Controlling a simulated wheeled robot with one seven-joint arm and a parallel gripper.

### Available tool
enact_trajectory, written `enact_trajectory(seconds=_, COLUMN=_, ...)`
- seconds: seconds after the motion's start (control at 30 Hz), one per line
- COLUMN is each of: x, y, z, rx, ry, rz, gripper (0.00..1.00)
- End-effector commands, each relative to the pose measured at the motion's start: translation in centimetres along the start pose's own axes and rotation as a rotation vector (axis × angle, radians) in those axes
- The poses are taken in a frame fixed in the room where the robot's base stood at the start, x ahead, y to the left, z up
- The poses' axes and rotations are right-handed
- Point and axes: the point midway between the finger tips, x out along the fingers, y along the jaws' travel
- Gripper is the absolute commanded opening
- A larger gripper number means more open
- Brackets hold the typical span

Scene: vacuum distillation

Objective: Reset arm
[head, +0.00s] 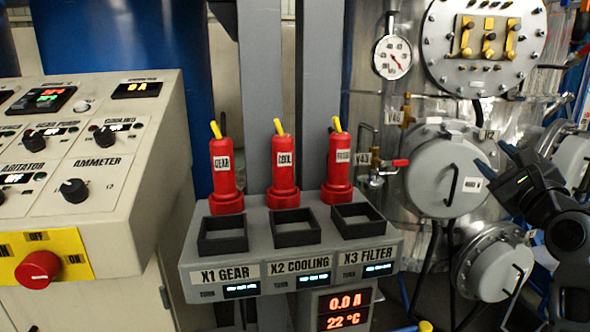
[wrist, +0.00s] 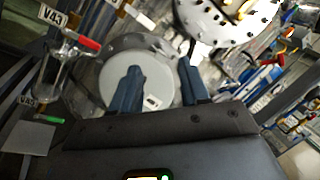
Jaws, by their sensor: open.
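My gripper (head: 508,164) is at the right of the head view, with its dark arm folded in from the right edge. In the wrist view my gripper (wrist: 158,82) shows two blue fingers spread apart with nothing between them. Behind the fingers is a round grey hatch (wrist: 120,85) on the metal vessel. The same hatch (head: 440,165) is left of my gripper in the head view. I cannot tell how far the fingertips are from it.
Three red plugs labelled gear (head: 226,172), cool (head: 284,172) and filter (head: 338,165) stand upright behind the socket box (head: 290,262). A control panel (head: 90,150) is at the left. A red-handled valve V43 (head: 392,163) and a pressure gauge (head: 393,57) are near the vessel.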

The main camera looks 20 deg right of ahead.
Motion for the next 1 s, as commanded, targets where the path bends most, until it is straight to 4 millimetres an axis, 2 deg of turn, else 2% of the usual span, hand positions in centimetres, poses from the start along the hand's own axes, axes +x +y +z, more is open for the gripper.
enact_trajectory(seconds=0.03, x=-1.4, y=2.8, z=-0.4, rx=-0.063, ry=0.01, rz=0.029, gripper=0.45)
enact_trajectory(seconds=0.2, x=-6.2, y=9.9, z=-1.2, rx=-0.322, ry=0.021, rz=0.1, gripper=0.45)
enact_trajectory(seconds=0.37, x=-11.7, y=15.4, z=-1.5, rx=-0.573, ry=0.003, rz=0.172, gripper=0.45)
enact_trajectory(seconds=0.5, x=-16.9, y=19.2, z=-1.4, rx=-0.798, ry=-0.036, rz=0.232, gripper=0.45)
enact_trajectory(seconds=0.73, x=-26.1, y=23.2, z=-0.8, rx=-1.17, ry=-0.147, rz=0.317, gripper=0.45)
enact_trajectory(seconds=0.87, x=-31.3, y=24.4, z=-0.2, rx=-1.38, ry=-0.237, rz=0.351, gripper=0.45)
enact_trajectory(seconds=1.0, x=-36.7, y=24.7, z=0.5, rx=-1.603, ry=-0.352, rz=0.371, gripper=0.45)
